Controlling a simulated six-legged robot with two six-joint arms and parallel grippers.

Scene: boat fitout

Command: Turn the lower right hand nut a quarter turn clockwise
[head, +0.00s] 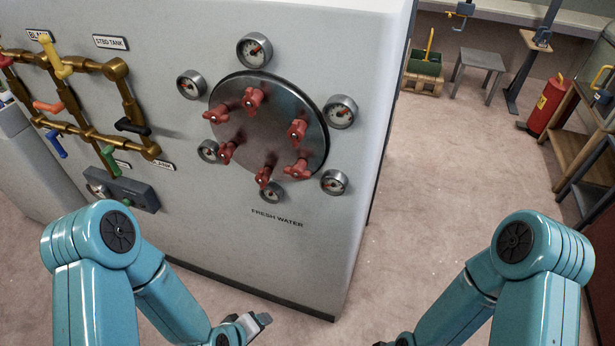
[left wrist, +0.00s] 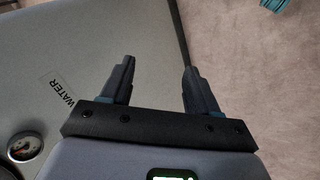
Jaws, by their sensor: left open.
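A round dark metal hatch cover (head: 272,88) sits on the white panel face in the head view, with several red star-shaped nuts around it. The lower right nut (head: 297,168) is near the cover's lower right rim, with another red nut (head: 264,176) to its left at the bottom. My left gripper (head: 263,322) is below the panel, well apart from the nuts. In the left wrist view its two dark fingers (left wrist: 159,68) are spread with nothing between them. My right gripper is almost wholly cut off by the bottom edge of the head view.
Several gauges ring the cover; one (head: 334,182) is close to the lower right nut. Brass pipes with coloured valve handles (head: 108,72) are on the left. A grey stool (head: 481,66) and a red cylinder (head: 548,106) stand far right. The floor right of the panel is clear.

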